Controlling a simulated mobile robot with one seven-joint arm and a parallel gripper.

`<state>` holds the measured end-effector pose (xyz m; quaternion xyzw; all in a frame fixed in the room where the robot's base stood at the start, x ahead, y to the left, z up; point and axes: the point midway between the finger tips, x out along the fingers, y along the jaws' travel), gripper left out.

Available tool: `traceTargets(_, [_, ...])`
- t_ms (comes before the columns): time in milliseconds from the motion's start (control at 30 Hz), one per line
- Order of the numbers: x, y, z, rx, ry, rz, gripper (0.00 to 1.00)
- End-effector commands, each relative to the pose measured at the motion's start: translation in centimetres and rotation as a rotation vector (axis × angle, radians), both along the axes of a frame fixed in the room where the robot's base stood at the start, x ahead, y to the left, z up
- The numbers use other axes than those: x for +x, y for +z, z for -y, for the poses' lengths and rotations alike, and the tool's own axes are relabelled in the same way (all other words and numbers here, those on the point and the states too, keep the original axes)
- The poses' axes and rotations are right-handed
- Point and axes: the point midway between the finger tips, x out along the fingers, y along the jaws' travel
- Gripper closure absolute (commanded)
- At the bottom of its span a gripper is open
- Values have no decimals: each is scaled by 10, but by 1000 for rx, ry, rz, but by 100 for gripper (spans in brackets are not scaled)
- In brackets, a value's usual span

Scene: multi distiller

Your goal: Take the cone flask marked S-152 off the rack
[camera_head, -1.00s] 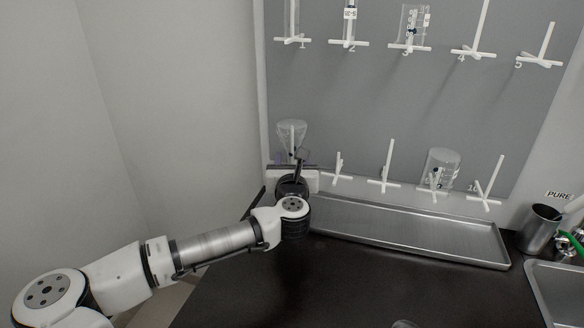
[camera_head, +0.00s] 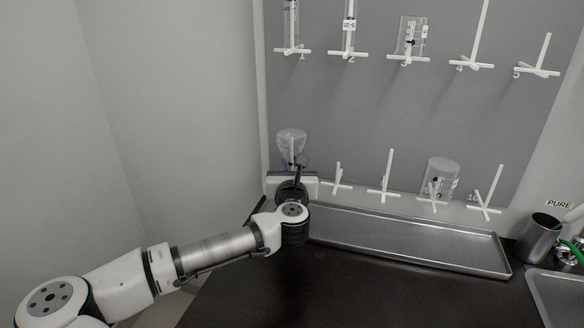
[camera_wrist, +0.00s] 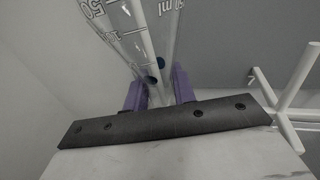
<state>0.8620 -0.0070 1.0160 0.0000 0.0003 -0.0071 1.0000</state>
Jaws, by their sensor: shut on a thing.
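A clear cone flask (camera_head: 291,143) hangs neck-down, wide base up, on a peg at the left end of the rack's lower row. In the wrist view the flask (camera_wrist: 124,30) fills the top, with volume marks and a white peg inside it. No S-152 mark is legible. My gripper (camera_wrist: 157,90) has its two purple fingers on either side of the flask's narrow neck and is shut on it. In the head view my wrist hides the fingers and the neck.
The grey rack board (camera_head: 400,120) carries white pegs, several empty. A beaker (camera_head: 440,178) hangs in the lower row, and other glassware hangs above. An empty peg (camera_wrist: 290,100) stands close at my gripper's right. A metal tray (camera_head: 410,240) lies below.

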Motion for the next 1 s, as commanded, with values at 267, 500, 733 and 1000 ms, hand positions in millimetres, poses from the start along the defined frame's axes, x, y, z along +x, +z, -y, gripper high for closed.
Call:
traceTargets(267, [0, 30, 0, 1, 0, 1, 100])
traceTargets(500, [0, 54, 0, 0, 0, 2, 100])
traceTargets(733, [0, 77, 0, 0, 0, 1, 100])
traceTargets(1000, [0, 104, 0, 1, 0, 2, 100])
